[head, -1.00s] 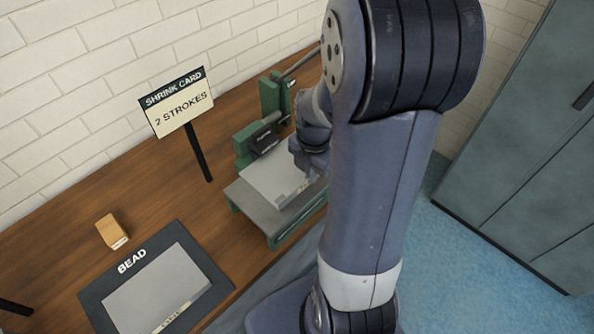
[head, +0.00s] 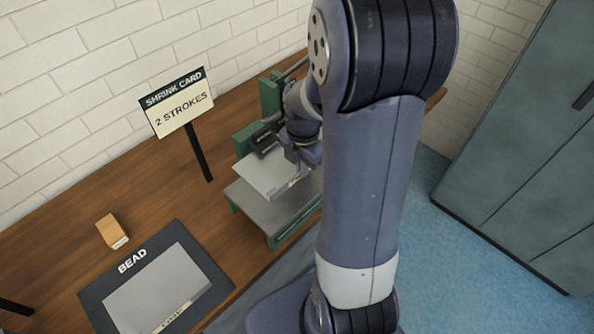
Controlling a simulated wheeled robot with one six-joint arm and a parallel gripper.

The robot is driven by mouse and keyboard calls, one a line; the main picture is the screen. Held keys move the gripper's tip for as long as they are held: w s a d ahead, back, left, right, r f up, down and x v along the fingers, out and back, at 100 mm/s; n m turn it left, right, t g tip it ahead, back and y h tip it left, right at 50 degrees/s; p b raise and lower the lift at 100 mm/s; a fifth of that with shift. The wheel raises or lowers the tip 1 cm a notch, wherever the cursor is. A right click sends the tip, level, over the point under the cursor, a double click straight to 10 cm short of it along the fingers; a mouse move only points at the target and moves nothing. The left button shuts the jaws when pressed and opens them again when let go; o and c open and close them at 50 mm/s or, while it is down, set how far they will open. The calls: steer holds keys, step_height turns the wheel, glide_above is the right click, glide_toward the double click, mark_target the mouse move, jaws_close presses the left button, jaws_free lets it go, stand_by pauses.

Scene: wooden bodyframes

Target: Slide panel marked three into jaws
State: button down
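A grey sheet panel (head: 266,180) is at the green machine (head: 243,143), its far edge close to the dark jaws (head: 263,138). A pale label shows on its right edge, too small to read. My gripper (head: 296,180) is at the panel's right edge by the label and appears to hold it; the fingertips are small and partly hidden, and my arm covers the machine's right side. The panel sits over the machine's grey bed (head: 262,210). Whether its far edge is between the jaws is hard to tell.
A sign (head: 178,103) reading "SHRINK CARD 2 STROKES" stands behind on the wooden bench (head: 60,240). A dark mat marked BEAD (head: 132,262) holds another grey panel (head: 160,290). A small wooden block (head: 111,231) lies nearby. Grey-green cabinets (head: 530,150) stand at right.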

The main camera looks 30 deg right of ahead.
steer(key=shift+w+a, duration=0.15)
steer(key=shift+w, duration=0.2)
steer(key=c, duration=2.1)
jaws_free()
steer(key=o, duration=0.5)
steer(key=shift+o, duration=0.5)
steer(key=o, duration=0.5)
steer(key=shift+c, duration=0.2)
steer(key=shift+r, duration=0.15)
step_height(320, 180, up, 7)
steer(key=p, duration=0.5)
steer(key=shift+p, duration=0.35)
